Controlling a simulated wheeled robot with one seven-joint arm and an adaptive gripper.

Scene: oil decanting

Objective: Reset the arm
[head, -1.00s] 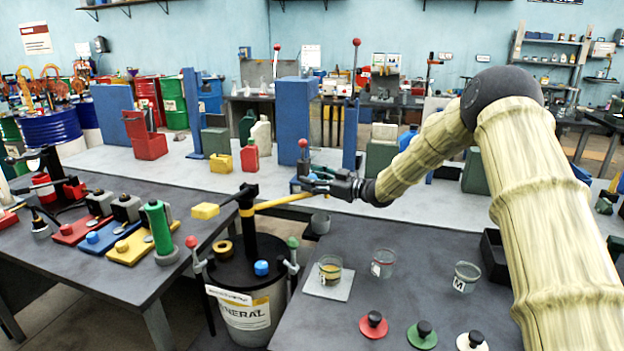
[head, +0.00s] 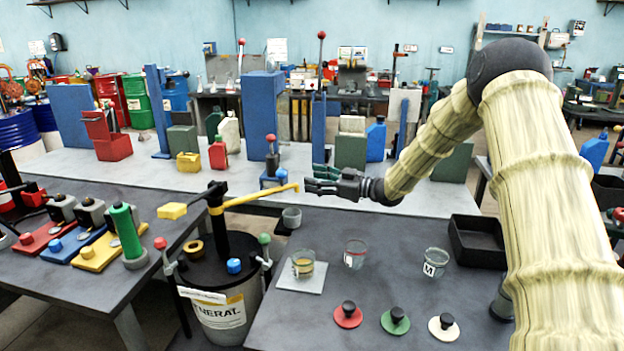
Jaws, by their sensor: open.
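My gripper (head: 322,187) is at the end of my cream-sleeved arm, in the middle of the head view. It is open and empty, pointing left. Its fingertips are in the air just right of the yellow spout end (head: 292,188) of the drum pump; a small gap seems to show between them. The drum (head: 221,315) has a dark lid and a white label. A yellow block (head: 172,211) sits on the pump's left side. A glass beaker (head: 303,263) with yellowish liquid stands on a pale square plate (head: 301,283) on the right table.
Two more beakers (head: 355,253) (head: 435,262) and red (head: 348,315), green (head: 395,321) and white (head: 443,327) knobbed lids are on the right table. A black tray (head: 477,241) lies near my arm. Canisters and blue posts fill the white bench behind.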

